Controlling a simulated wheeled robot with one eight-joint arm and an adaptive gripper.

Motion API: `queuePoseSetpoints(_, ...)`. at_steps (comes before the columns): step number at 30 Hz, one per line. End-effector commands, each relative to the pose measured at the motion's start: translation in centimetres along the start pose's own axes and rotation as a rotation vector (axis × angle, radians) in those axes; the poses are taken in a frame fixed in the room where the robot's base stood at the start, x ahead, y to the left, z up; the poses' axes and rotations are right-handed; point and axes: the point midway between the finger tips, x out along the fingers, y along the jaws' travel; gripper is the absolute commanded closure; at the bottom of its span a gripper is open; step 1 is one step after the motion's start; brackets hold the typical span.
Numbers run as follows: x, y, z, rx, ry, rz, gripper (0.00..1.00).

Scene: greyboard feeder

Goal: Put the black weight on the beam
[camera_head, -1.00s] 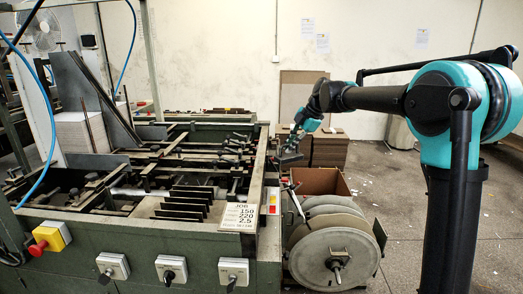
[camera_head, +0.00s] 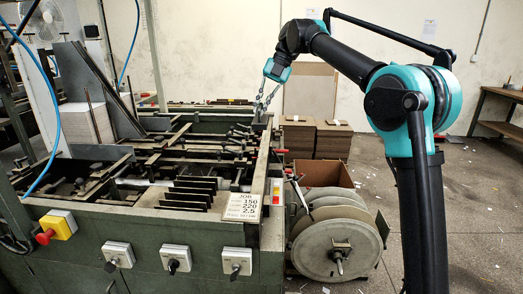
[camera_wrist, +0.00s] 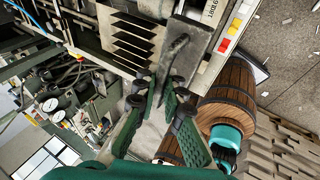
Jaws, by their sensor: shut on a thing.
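My gripper (camera_head: 262,104) points down over the far right corner of the green machine in the head view. In the wrist view my gripper (camera_wrist: 163,88) has its fingers close together on the dark stem of a dark grey block, which I take for the black weight (camera_wrist: 200,35). In the head view the weight (camera_head: 260,118) is a small dark shape under the fingertips. I cannot tell whether it touches the machine. Several dark bars run across the machine bed (camera_head: 175,150); which one is the beam is unclear. The fingers partly hide the stem.
The machine's front panel has dark knobs and a red stop button (camera_head: 45,237). A job card (camera_head: 243,206) lies on its front right edge. Large grey discs (camera_head: 335,250) and cardboard stacks (camera_head: 333,140) stand to the right. The floor farther right is mostly open.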

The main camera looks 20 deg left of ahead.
Motion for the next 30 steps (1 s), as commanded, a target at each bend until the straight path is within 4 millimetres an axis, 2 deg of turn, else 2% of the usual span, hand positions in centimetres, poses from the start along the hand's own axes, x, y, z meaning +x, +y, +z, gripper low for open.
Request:
queuePoseSetpoints(15, 9.1, -4.3, 2.6, 0.002, -0.001, 0.001, 1.0)
queuePoseSetpoints(19, 10.4, -4.9, 3.0, 0.002, -0.001, 0.001, 1.0)
queuePoseSetpoints(26, 11.4, -5.3, 3.3, 0.002, -0.001, 0.001, 1.0)
queuePoseSetpoints(30, 12.8, -6.0, 3.7, 0.002, -0.001, 0.001, 1.0)
